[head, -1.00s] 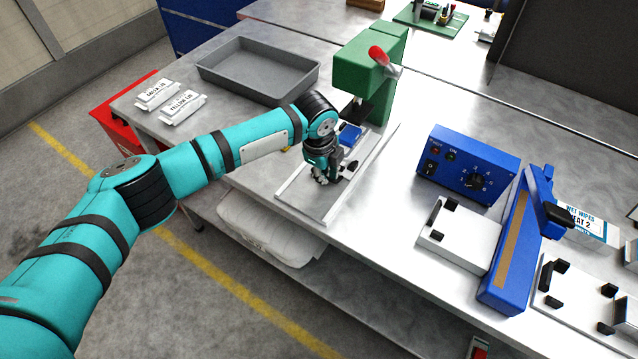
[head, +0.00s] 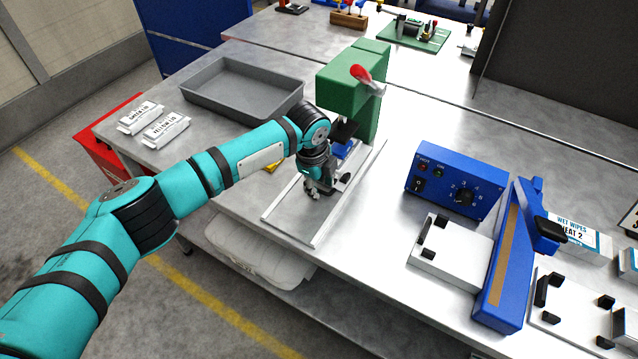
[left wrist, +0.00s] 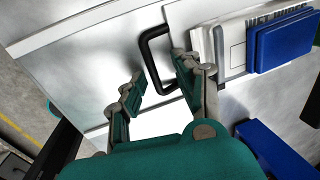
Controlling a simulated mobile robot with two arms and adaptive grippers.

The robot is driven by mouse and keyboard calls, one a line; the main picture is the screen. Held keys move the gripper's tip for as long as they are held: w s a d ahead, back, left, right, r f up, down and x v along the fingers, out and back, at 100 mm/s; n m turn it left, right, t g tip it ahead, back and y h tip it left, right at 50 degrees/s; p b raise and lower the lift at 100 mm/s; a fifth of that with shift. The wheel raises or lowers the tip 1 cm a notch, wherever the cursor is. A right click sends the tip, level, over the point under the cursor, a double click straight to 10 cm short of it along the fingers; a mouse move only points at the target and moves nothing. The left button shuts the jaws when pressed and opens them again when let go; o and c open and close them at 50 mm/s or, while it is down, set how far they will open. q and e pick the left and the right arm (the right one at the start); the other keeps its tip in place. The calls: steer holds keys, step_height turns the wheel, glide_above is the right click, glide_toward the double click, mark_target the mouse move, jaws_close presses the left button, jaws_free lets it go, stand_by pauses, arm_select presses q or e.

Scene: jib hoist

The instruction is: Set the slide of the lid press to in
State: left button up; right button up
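The lid press (head: 348,88) is green with a red-tipped lever (head: 362,74) and stands behind my left gripper in the head view. Its guide (head: 290,222) runs from under the press towards the front edge of the table. A blue block (head: 343,149) is at the press end of the guide. The left wrist view shows the slide's black loop handle (left wrist: 148,50) and a white pack with blue blocks (left wrist: 283,40) beyond it. My left gripper (head: 314,194) is over the guide. In the wrist view its fingers (left wrist: 155,85) are apart, with the handle's bar between them; contact cannot be told. My right gripper is out of view.
A grey tray (head: 240,88) and two white lid packs (head: 164,129) are on the left. A blue control box (head: 455,183) and a blue sealer (head: 510,265) stand right of the press. Bare table lies between press and box.

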arm_select(q)
steer(key=shift+s, duration=0.1)
step_height(320, 180, up, 12)
steer(key=s+a, duration=0.1)
steer(key=shift+s+a, duration=0.25)
steer(key=shift+s, duration=0.1)
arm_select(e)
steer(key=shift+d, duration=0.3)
arm_select(q)
steer(key=shift+f, duration=0.15)
